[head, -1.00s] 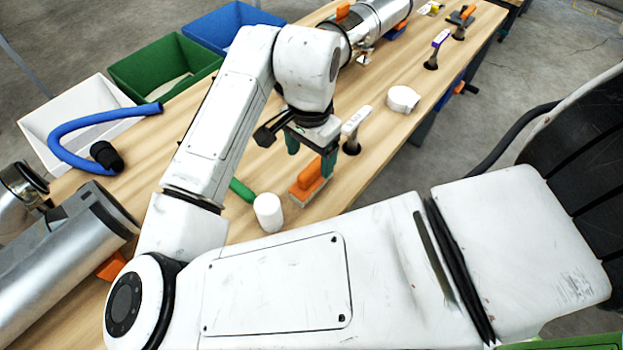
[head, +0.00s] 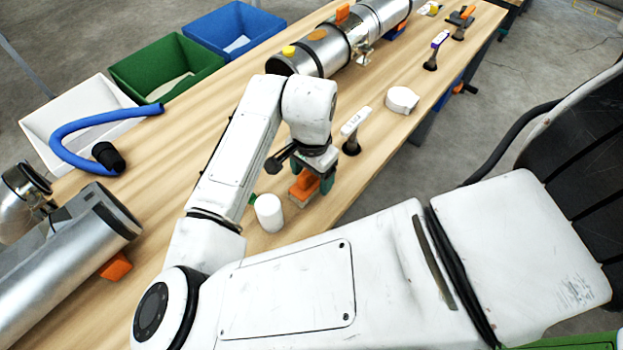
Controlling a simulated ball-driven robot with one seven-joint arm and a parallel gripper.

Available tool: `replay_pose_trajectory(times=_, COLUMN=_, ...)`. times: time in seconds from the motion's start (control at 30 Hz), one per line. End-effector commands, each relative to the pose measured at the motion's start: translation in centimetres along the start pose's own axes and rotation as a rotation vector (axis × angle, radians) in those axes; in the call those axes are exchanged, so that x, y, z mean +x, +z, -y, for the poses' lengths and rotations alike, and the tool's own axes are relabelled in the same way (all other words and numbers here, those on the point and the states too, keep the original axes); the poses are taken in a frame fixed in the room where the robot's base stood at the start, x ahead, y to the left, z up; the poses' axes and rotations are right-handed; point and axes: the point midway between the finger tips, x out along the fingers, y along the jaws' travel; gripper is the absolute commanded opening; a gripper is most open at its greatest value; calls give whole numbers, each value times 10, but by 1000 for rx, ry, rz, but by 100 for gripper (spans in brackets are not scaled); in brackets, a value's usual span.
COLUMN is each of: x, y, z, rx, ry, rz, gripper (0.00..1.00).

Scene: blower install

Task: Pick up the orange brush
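The orange brush (head: 304,188) sits on the wooden table, with an orange top and a paler base. My gripper (head: 311,175) is low over it, its green fingers apart on either side of the brush's upper part. The gripper's body and fingers hide part of the brush. I cannot see clearly whether the fingers touch it. The brush still appears to rest on the table.
A white cylinder (head: 268,212) stands close to the left of the brush. A white-headed tool (head: 354,122) stands behind to the right, near a round white object (head: 402,99). Metal ducts (head: 322,50) and white, green and blue bins (head: 186,60) lie farther off.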

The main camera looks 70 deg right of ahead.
Motion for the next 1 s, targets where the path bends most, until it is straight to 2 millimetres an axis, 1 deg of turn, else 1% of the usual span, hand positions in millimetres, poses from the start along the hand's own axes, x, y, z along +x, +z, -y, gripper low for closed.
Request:
replay_pose_trajectory(times=0.03, x=0, y=0, z=0, rx=0, ry=0, rz=0, gripper=69)
replay_pose_trajectory(times=0.07, x=0, y=0, z=0, rx=0, ry=0, rz=0, gripper=66)
replay_pose_trajectory(times=0.6, x=0, y=0, z=0, rx=0, ry=0, rz=0, gripper=15)
replay_pose_trajectory(times=0.87, x=-2, y=0, z=0, rx=0, ry=0, rz=0, gripper=14)
replay_pose_trajectory(times=1.0, x=-8, y=0, z=0, rx=0, ry=-1, rz=-2, gripper=14)
